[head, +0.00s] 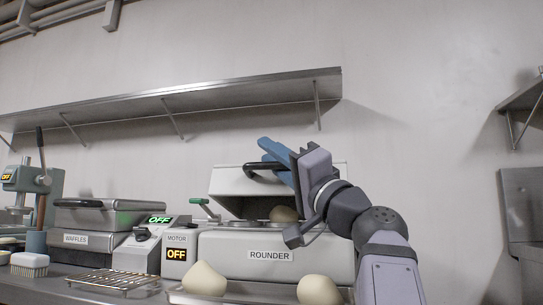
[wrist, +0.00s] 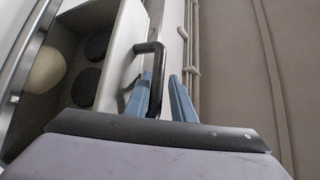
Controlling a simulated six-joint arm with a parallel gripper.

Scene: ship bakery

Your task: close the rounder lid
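The rounder (head: 231,248) is a pale grey box with a "ROUNDER" label. Its lid (head: 232,182) is raised and tilted open, with a dark gap below it. The lid's black handle (head: 262,166) also shows in the wrist view (wrist: 156,75). My gripper (head: 265,155) has blue fingers and is at the handle. In the wrist view my gripper's fingers (wrist: 161,85) are apart, with part of the handle between them, nearer the left finger. I cannot tell whether they touch it. A dough ball (head: 283,214) sits inside the rounder, beside dark round cups (wrist: 85,87).
Dough pieces (head: 205,279) (head: 319,290) lie on a tray in front of the rounder. A motor box (head: 177,241) reading OFF, a green-handled lever (head: 203,203) and a waffle iron (head: 95,222) stand left. A wall shelf (head: 200,97) is above.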

